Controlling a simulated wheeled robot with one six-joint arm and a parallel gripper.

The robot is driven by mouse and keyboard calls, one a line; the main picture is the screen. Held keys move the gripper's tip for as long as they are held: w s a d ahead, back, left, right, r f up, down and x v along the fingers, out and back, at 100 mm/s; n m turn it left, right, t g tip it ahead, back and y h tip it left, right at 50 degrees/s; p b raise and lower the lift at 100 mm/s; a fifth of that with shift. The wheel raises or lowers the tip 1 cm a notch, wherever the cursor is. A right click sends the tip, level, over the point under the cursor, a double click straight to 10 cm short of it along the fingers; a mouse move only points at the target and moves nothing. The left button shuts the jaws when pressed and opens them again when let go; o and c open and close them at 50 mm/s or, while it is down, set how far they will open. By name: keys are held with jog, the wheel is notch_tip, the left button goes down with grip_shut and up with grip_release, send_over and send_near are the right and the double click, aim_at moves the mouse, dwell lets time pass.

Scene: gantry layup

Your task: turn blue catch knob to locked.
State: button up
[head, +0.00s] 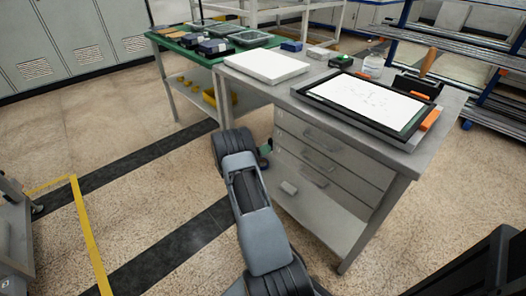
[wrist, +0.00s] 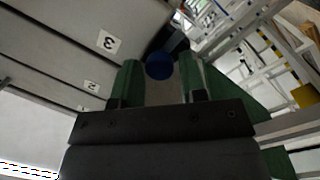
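The blue catch knob (wrist: 159,66) shows in the wrist view as a round blue end, between the tips of my two green fingers. My gripper (wrist: 161,72) is open around it, with a visible gap on each side of the knob. I cannot tell how deep the knob sits between the fingers or which way it is turned.
Drawer fronts with labels "3" (wrist: 108,42) and "2" (wrist: 91,86) lie left in the wrist view. A drawing board (head: 362,100) and a white slab (head: 266,66) lie on the desk. A green-topped table (head: 181,47) stands behind. Floor at left is open.

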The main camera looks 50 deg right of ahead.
jog(key=c, duration=0.6)
jog(key=shift+f+n, duration=0.1)
jog(key=shift+n, duration=0.3)
jog(key=n, duration=0.6)
jog(key=n+t+h+b, duration=0.1)
jog(key=n, duration=0.5)
jog(key=n+t, duration=0.1)
jog(key=n, duration=0.5)
jog(key=shift+s+h+b, duration=0.15)
jog(key=shift+h+b, duration=0.15)
jog(key=shift+h, duration=0.1)
jog(key=shift+n, duration=0.5)
